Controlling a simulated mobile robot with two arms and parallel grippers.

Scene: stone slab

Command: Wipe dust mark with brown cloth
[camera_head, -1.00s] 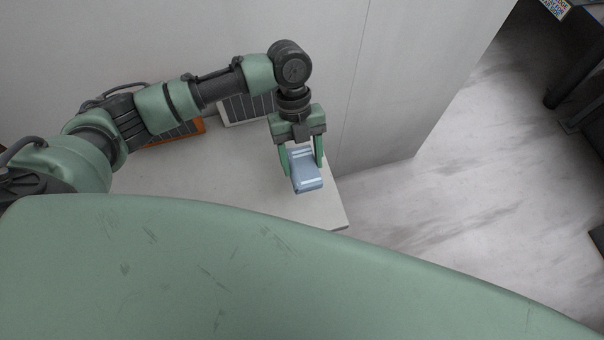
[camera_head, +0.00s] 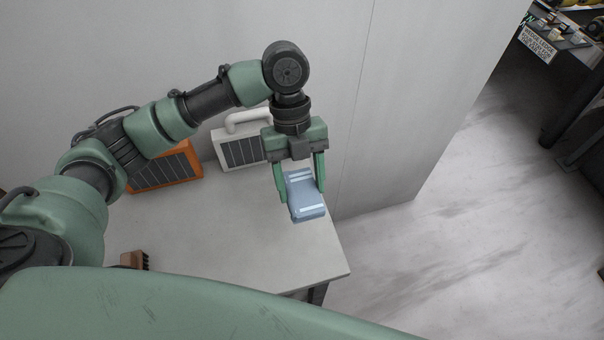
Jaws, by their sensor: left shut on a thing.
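My left gripper (camera_head: 303,197) is shut on a light-blue folded cloth-like block (camera_head: 307,208) with pale stripes. It holds this over the right part of the pale stone slab table (camera_head: 225,235), near the right edge. Whether the block touches the slab is hard to tell. No brown cloth and no dust mark can be made out. My right gripper is not in view.
An orange slatted case (camera_head: 193,152) and a white slatted case with a handle (camera_head: 221,141) stand at the back against the wall. A brown brush (camera_head: 131,260) lies at the front left. The slab's middle is clear. Floor opens to the right.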

